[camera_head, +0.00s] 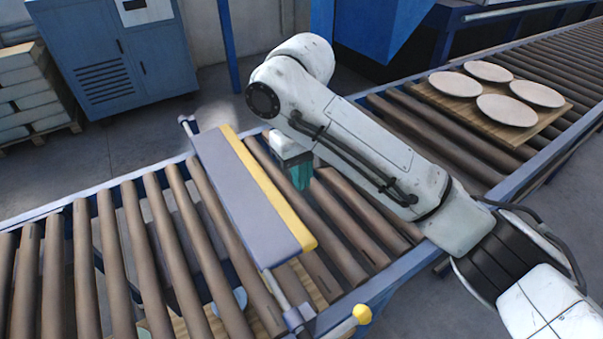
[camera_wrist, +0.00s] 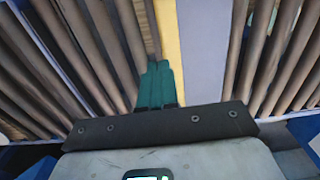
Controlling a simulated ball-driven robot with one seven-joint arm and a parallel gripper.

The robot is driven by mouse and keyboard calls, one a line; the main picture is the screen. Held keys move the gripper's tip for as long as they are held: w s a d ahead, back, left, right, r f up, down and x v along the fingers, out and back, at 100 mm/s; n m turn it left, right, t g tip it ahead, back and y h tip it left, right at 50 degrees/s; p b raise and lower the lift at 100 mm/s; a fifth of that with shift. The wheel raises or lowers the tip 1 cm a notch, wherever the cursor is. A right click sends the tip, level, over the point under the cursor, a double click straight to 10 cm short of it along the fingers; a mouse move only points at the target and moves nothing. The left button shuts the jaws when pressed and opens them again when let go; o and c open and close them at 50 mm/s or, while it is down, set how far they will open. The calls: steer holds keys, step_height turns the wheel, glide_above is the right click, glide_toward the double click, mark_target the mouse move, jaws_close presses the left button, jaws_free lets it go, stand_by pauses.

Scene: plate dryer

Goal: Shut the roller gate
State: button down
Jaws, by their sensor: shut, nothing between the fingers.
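The roller gate (camera_head: 240,200) is a flat grey panel with a yellow edge strip on its right side, lying across the brown rollers in the head view. Its grey panel (camera_wrist: 203,45) and yellow strip also show at the top of the wrist view. My gripper (camera_head: 301,180) has teal fingers, shut and empty, just right of the yellow strip in the head view. In the wrist view the teal fingertips (camera_wrist: 157,66) are together at the strip's left edge. I cannot tell whether they touch it.
Bare rollers (camera_head: 130,255) extend left of the gate. A wooden board (camera_head: 455,115) with several round plates sits on the rollers at right. A yellow knob (camera_head: 362,313) sticks out at the conveyor's front rail. A blue cabinet (camera_head: 115,55) stands behind. Wooden boards show below the rollers near the front.

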mark_target(301, 220)
step_height(301, 220, down, 10)
steer(key=shift+f, duration=0.25)
stand_by(0.5)
